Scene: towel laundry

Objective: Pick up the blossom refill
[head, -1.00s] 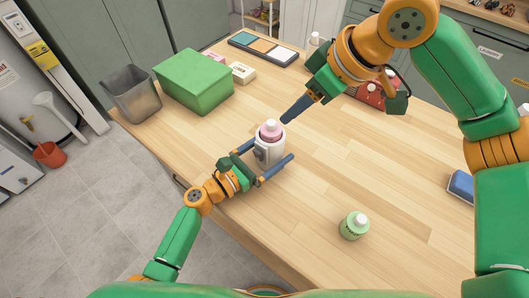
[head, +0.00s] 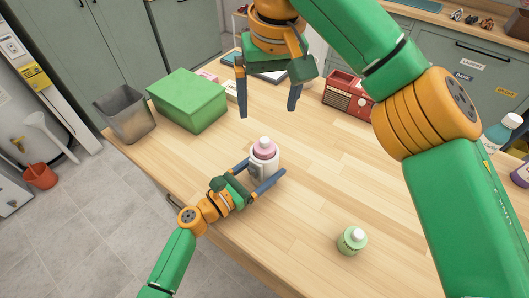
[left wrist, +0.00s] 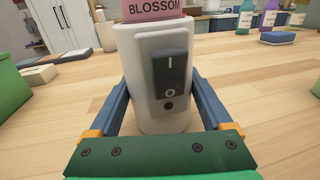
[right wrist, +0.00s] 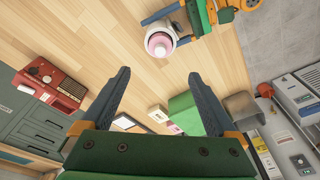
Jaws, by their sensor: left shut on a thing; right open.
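The blossom refill (head: 264,150) is a pink bottle with a white cap. It sits upright in a white holder (head: 262,172) on the table; its pink label reading BLOSSOM (left wrist: 150,9) shows at the top of the left wrist view. The holder (left wrist: 138,75) has a dark switch plate on its front. My left gripper (head: 266,169) is shut around the holder, one finger on each side. My right gripper (head: 267,112) is open and empty, fingers pointing down, apart from the refill. In the right wrist view the refill (right wrist: 160,44) lies beyond the open fingertips.
A green bottle (head: 351,241) with a white cap stands at the table's front right. A green box (head: 188,100) and a grey bin (head: 125,115) are at the left. A red radio (head: 347,95) stands at the back.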

